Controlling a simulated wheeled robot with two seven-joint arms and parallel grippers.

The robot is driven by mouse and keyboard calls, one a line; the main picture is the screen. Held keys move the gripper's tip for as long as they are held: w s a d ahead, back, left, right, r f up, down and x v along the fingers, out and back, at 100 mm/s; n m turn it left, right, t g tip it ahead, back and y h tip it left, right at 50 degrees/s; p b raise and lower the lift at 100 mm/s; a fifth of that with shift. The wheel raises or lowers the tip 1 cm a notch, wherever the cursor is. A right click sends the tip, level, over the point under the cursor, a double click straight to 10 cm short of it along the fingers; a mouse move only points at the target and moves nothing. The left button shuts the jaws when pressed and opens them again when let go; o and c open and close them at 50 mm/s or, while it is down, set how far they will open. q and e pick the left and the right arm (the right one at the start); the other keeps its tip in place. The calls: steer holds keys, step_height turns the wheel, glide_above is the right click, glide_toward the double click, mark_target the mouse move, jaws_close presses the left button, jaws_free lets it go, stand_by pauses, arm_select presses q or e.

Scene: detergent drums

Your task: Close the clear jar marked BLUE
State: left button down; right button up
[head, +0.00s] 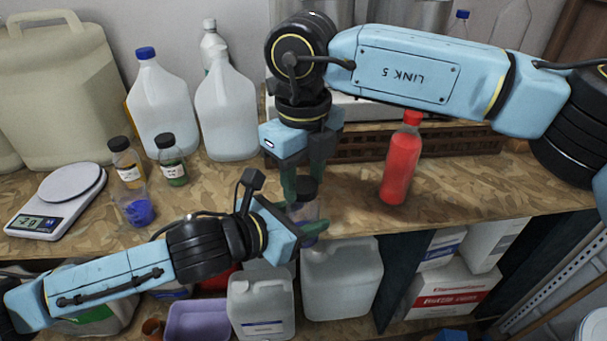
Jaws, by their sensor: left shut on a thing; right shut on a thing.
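A clear jar (306,212) with a bluish lower part is held at the shelf's front edge, partly hidden by my grippers. No marking on it is readable. A black lid (306,187) is at its top; I cannot tell whether it is seated or threaded. My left gripper (304,232) comes from the lower left and is shut on the jar's body. My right gripper (305,182) points down from above and is shut on the lid, its fingers on either side.
A clear container with blue contents (138,211) stands left, near a kitchen scale (60,198) and two black-capped jars, yellow (126,163) and green (172,162). A red bottle (401,160) stands right. White jugs (226,110) are behind. Bare wooden shelf (480,185) lies right.

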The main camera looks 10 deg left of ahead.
steer(key=m, duration=0.7)
steer(key=o, duration=1.2)
steer(key=shift+c, duration=0.2)
steer(key=shift+r, duration=0.1)
step_height(320, 180, up, 12)
